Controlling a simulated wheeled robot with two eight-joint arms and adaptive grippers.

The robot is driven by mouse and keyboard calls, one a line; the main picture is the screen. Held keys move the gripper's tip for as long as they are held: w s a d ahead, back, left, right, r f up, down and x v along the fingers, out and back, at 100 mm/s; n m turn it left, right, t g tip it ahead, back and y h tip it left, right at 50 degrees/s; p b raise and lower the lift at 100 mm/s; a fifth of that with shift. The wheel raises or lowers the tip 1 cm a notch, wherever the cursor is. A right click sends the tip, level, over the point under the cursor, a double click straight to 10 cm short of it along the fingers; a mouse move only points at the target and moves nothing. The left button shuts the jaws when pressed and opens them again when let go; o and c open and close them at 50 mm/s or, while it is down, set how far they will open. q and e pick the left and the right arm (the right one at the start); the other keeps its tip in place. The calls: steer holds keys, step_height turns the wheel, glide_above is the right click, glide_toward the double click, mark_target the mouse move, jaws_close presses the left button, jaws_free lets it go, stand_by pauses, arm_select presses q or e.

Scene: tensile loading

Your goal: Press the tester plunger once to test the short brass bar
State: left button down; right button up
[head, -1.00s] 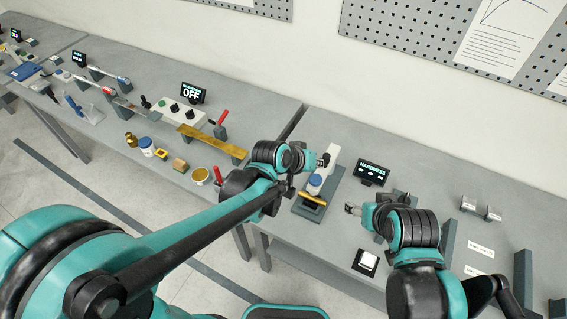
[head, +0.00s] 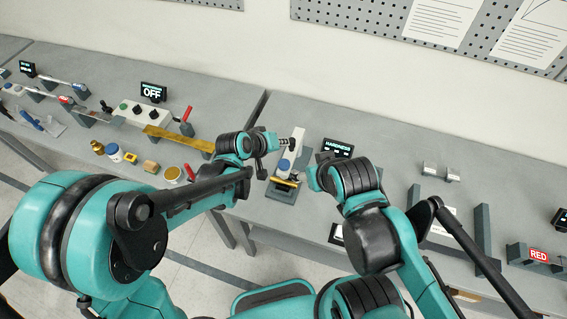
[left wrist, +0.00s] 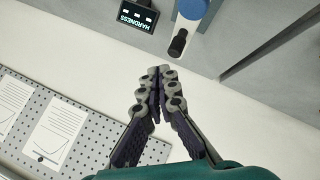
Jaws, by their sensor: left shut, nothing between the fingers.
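The tester (head: 297,143) stands on the right-hand bench, with a white upright and a blue cap (head: 284,165). A brass-coloured bar (head: 287,183) lies low at its front, partly hidden. My left gripper (head: 287,142) is shut and empty, beside the white upright and above the blue cap. In the left wrist view its closed fingertips (left wrist: 158,72) point toward a blue round part (left wrist: 193,8) with a black knob (left wrist: 178,43), and are apart from it. My right gripper (head: 312,178) is just right of the tester; its fingers are too small to read.
A long brass bar (head: 180,139), an OFF display (head: 153,92) and small jars lie on the left bench. Grey uprights (head: 482,232) stand to the right.

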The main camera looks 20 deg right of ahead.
arm_select(q)
steer(key=b, duration=0.5)
glide_above(286, 161)
steer(key=s+a, duration=0.1)
steer(key=a, duration=0.1)
steer(key=f, duration=0.7)
steer(key=shift+d, duration=0.25)
steer(key=shift+f+b, duration=0.6)
steer(key=shift+f+b, duration=0.4)
steer(key=shift+b, duration=0.1)
steer(key=shift+s+f+b, duration=0.1)
steer(key=shift+f+b, duration=0.7)
stand_by(0.5)
steer(key=shift+r, duration=0.1)
steer(key=shift+r+p, duration=0.85)
steer(key=shift+r, duration=0.3)
steer(key=shift+r, duration=0.1)
